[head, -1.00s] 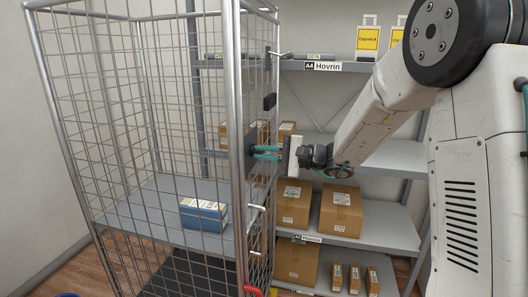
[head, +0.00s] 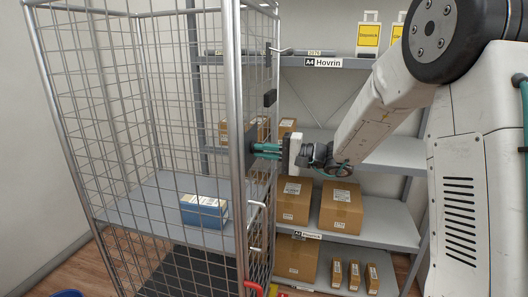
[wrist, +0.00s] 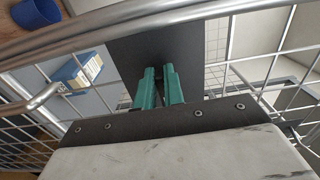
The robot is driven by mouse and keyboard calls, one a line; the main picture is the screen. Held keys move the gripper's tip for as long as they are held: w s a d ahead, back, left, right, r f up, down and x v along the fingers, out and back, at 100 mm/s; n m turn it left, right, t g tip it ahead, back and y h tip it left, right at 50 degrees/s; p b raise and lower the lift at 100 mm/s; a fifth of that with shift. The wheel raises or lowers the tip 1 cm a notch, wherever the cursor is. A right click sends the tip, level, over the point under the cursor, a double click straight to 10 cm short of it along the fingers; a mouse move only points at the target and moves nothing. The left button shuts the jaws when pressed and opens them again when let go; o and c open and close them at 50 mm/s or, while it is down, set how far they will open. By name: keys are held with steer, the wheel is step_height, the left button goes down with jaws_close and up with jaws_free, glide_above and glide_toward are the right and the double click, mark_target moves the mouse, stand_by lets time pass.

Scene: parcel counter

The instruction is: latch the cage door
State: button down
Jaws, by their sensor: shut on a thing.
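The wire cage (head: 236,60) stands at left, its narrow right-hand mesh side, seemingly the door (head: 262,44), facing my arm. A dark plate (head: 252,167) sits on this mesh; it also fills the upper middle of the wrist view (wrist: 150,45). My gripper (head: 256,149) reaches in from the right, level, with its teal fingers at the plate. In the wrist view the fingers (wrist: 160,76) are close together, shut on a small part at the plate that they mostly hide. I cannot tell whether the latch is engaged.
A blue box (head: 203,213) lies on the cage's shelf (head: 150,205). Bent metal rods (head: 257,212) and a red piece (head: 254,288) are on the cage's near right post. Grey racking (head: 390,215) with cartons (head: 341,208) stands close behind my arm. A blue bin (head: 68,294) is at bottom left.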

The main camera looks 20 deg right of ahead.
steer(key=c, duration=1.5)
jaws_free()
steer(key=v, duration=0.7)
steer(key=shift+s+d, duration=0.15)
steer(key=shift+d, duration=0.2)
